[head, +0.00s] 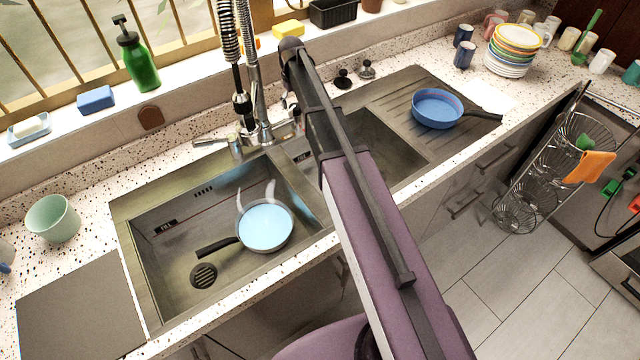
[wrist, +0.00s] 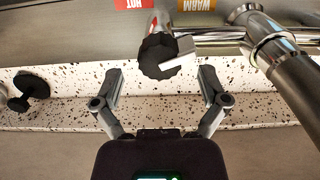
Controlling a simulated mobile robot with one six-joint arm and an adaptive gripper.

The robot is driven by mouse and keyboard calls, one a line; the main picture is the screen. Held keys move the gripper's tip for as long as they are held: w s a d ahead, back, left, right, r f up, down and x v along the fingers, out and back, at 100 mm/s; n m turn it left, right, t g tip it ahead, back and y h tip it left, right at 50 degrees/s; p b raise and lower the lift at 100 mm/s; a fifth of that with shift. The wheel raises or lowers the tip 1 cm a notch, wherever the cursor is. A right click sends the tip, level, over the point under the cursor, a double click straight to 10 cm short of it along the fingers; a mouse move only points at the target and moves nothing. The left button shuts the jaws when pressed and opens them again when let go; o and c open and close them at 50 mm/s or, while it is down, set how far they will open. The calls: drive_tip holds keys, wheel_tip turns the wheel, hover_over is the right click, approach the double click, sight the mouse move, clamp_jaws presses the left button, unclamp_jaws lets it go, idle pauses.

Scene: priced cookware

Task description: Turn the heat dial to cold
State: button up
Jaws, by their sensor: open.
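The heat dial (wrist: 157,55) is a black ridged knob on the end of the chrome tap body in the wrist view. A pale grey pointer (wrist: 180,54) sticks out on its right side. A red HOT label (wrist: 133,4) and an orange WARM label (wrist: 197,5) show at the top edge; no cold label is in this view. My gripper (wrist: 161,75) is open and empty, one finger on each side of the dial's lower end. I cannot tell whether they touch it. In the head view my arm hides the dial and most of the gripper.
The tap (head: 262,132) and its coiled hose stand beside my arm. A steaming pan (head: 265,226) sits in the left basin; a blue pan (head: 437,108) is on the drainboard. A grey board (head: 80,310) lies front left.

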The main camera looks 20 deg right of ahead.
sight(296, 108)
drive_tip(key=shift+r+p, duration=5.55)
drive_tip(key=shift+r, duration=0.25)
drive_tip(key=s+f+m+b, duration=0.1)
drive_tip(key=s+f+b, duration=0.6)
drive_tip(key=s, duration=0.2)
drive_tip(key=s+f+m+b, duration=0.1)
drive_tip(key=s+f+b, duration=0.5)
drive_tip(key=s, duration=0.4)
drive_tip(key=s+f+m+b, duration=0.1)
drive_tip(key=s+f+b, duration=0.6)
drive_tip(key=s, duration=0.3)
drive_tip(key=shift+s+f+m+b, duration=0.2)
drive_tip(key=shift+f+m+b, duration=0.1)
drive_tip(key=shift+f+b, duration=0.1)
drive_tip(key=shift+w+r, duration=0.1)
drive_tip(key=shift+r, duration=0.05)
drive_tip(key=w+r+m+p, duration=0.2)
drive_tip(key=w+r+p, duration=0.8)
drive_tip(key=w, duration=0.4)
drive_tip(key=w+r+m+p, duration=0.2)
drive_tip(key=w+r+p, duration=0.8)
drive_tip(key=w, duration=0.5)
drive_tip(key=shift+w+a+m, duration=0.15)
drive_tip(key=shift+w+m, duration=0.15)
